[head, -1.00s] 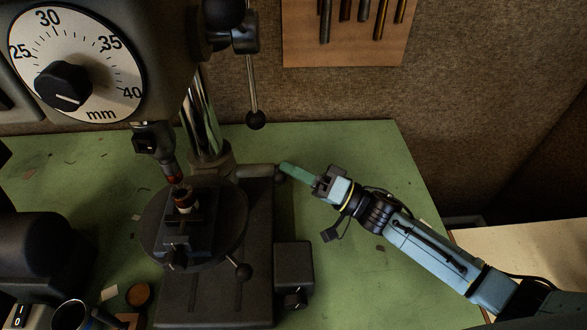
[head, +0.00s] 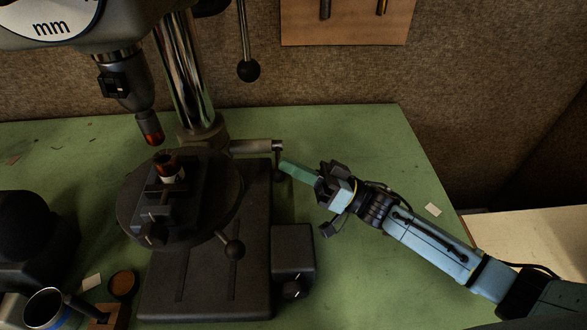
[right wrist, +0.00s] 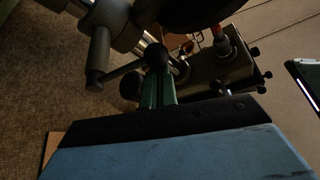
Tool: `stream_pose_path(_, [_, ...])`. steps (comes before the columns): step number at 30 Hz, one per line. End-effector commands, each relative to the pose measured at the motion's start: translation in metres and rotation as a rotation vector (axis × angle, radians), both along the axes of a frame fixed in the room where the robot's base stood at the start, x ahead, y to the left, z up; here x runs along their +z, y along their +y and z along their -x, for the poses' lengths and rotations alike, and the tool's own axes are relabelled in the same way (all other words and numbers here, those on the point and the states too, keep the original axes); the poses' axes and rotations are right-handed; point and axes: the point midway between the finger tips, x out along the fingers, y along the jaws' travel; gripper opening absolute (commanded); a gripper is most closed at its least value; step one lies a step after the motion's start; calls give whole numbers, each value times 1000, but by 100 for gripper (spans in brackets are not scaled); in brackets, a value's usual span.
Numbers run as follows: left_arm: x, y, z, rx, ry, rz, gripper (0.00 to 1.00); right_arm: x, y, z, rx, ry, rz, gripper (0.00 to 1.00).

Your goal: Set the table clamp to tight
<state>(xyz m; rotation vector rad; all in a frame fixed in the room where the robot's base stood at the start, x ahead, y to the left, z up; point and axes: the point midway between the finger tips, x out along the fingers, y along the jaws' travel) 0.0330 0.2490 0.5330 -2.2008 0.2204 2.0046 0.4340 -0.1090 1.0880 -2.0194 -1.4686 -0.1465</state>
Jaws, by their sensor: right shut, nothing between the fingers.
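The drill press has a round dark work table (head: 215,225) on its column. A horizontal clamp shaft (head: 257,146) with a bright end sticks out right of the column, and a short lever (head: 278,162) hangs from it; I take this to be the table clamp. My right gripper (head: 285,164) is shut and empty, its green fingertips beside this lever. In the right wrist view, the fingers (right wrist: 157,90) point at the lever's dark ball knob (right wrist: 157,55); touching or just apart, I cannot tell. My left gripper is out of view.
A vise (head: 152,217) with a small part (head: 168,165) sits on the round table under the chuck (head: 150,128). A mug (head: 45,308) stands front left.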

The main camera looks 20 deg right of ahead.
Motion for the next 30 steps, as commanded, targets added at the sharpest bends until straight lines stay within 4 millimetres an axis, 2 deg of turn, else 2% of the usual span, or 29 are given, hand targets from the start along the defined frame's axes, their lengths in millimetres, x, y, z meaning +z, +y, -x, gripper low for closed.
stream_pose_path(1, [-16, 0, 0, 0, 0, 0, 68, -12, 0, 1, 1, -47, 11, 0])
stream_pose_path(3, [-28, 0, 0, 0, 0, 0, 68, -19, 1, 2, 3, -111, 25, 0])
stream_pose_path(15, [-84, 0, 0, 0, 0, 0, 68, -46, 1, 2, 1, -423, 86, 0])
stream_pose_path(21, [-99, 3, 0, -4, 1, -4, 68, -53, 0, 1, 1, -515, 106, 0])
stream_pose_path(30, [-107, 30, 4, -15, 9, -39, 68, -56, 0, -1, 2, -571, 118, 0])
